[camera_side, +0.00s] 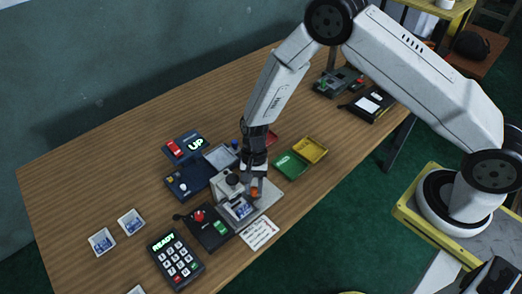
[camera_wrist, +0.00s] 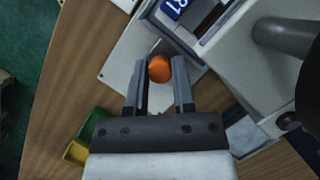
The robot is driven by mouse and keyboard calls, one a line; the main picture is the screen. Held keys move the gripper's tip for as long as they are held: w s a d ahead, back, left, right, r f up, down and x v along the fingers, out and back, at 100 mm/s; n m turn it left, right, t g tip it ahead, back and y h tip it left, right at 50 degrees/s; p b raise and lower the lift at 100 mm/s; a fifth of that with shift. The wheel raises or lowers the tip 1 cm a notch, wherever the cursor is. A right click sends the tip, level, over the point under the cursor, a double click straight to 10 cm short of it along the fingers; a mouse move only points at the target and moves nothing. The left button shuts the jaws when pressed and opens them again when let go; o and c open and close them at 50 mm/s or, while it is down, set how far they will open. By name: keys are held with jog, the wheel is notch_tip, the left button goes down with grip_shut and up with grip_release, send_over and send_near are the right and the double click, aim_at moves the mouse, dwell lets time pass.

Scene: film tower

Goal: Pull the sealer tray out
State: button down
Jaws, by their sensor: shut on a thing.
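The sealer (camera_side: 231,184) is a grey machine near the middle of the table, with a pale base plate. The sealer tray (camera_side: 241,208) sits at its front with a blue-and-white piece on it; part of the tray also shows at the top of the wrist view (camera_wrist: 152,16). An orange knob (camera_wrist: 159,68) stands between my fingertips in the wrist view, and it shows small in the side view (camera_side: 255,192). My gripper (camera_wrist: 159,78) points down and is shut on the orange knob. The fingers hide part of the knob's sides.
Green (camera_side: 290,165) and yellow (camera_side: 310,150) bins lie to the right. A printed card (camera_side: 259,233) lies in front.

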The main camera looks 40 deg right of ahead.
jog(key=shift+d, duration=4)
jog(key=shift+c, duration=2.2)
grip_release()
jog(key=shift+r, duration=0.15)
jog(key=v, duration=0.7)
jog(key=shift+r, duration=0.25)
jog(key=shift+w+d+r, duration=0.1)
jog(key=shift+d, duration=0.05)
